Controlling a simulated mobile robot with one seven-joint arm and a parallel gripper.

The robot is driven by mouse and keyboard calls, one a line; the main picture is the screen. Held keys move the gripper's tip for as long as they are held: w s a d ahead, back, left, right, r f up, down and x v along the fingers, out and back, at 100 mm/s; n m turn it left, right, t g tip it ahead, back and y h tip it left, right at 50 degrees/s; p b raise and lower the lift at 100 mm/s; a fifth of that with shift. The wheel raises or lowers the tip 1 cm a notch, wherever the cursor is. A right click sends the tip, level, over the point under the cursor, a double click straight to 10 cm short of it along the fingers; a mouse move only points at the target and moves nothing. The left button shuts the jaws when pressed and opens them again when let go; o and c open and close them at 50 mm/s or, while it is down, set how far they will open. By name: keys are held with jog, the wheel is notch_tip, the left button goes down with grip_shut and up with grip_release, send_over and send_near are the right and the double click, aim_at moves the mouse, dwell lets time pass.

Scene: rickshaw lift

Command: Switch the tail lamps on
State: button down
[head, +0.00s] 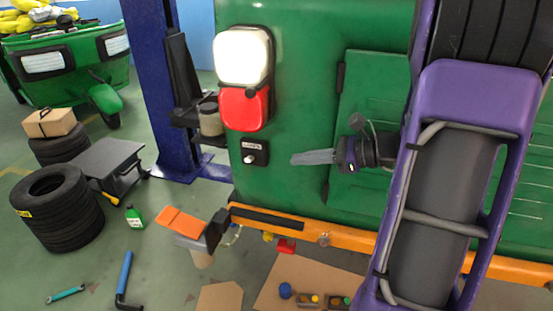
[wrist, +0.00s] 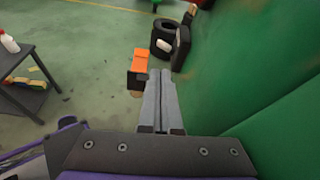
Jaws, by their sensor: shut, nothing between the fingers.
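The tail lamp on the green rickshaw's back has a bright white upper lens (head: 242,55) and a red lower lens (head: 244,107). I cannot tell whether either is lit. Below it is a small black switch plate (head: 255,147) with a label and a pale toggle knob (head: 249,158). My gripper (head: 292,159) is shut and empty, its fingers pointing left at the switch with a gap between. In the wrist view the shut fingertips (wrist: 160,74) point toward a black block (wrist: 181,50) with a pale knob (wrist: 164,45), which appears to be the switch.
An orange bumper (head: 300,226) runs below, with an orange-topped piece (head: 182,221) at its left end. A blue lift post (head: 160,90) stands left of the lamp. Tyres (head: 56,208) and a dark low table (head: 108,160) stand on the floor further left.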

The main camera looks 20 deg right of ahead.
jog(key=v, duration=0.5)
jog(key=shift+s+d+f, duration=0.1)
jog(key=shift+s+f, duration=0.05)
jog(key=shift+s, duration=0.05)
